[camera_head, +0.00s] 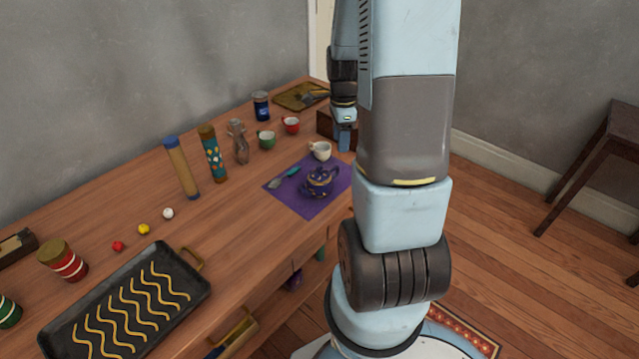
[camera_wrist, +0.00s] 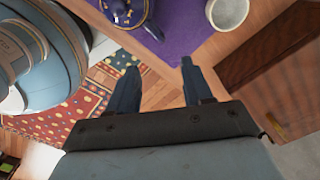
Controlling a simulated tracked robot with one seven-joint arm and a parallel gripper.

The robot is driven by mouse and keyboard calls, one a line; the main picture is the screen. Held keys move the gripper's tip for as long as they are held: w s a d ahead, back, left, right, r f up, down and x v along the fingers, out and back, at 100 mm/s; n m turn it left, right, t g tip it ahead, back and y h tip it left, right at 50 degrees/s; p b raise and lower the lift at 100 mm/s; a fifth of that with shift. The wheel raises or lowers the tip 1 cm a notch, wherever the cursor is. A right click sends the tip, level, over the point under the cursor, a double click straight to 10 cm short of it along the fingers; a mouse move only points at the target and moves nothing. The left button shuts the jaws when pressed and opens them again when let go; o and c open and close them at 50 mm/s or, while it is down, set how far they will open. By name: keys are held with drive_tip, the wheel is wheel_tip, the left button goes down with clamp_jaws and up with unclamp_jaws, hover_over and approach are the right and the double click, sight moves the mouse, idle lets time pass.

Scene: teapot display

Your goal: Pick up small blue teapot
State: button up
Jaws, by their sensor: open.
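The small blue teapot (camera_head: 319,182) is dark blue with gold markings and stands on a purple mat (camera_head: 297,205) on the wooden table. It also shows at the top edge of the wrist view (camera_wrist: 125,12), partly cut off. My gripper (camera_wrist: 158,72) is open and empty, with its two fingers apart and pointing toward the table edge. The teapot lies beyond the fingertips, up and a little left, apart from them. In the head view my gripper (camera_head: 345,140) hangs near the far end of the table, partly hidden behind my arm.
A white cup (camera_head: 320,151) stands just behind the teapot, and a spoon (camera_head: 283,178) lies left of it. Green (camera_head: 266,140) and red (camera_head: 291,125) cups and a bottle (camera_head: 238,142) stand farther back. A wooden box (camera_wrist: 270,75) is right of my fingers.

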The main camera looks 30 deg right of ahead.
sight(338, 168)
drive_tip(key=shift+w+f, duration=0.1)
drive_tip(key=shift+f, duration=6.1)
clamp_jaws()
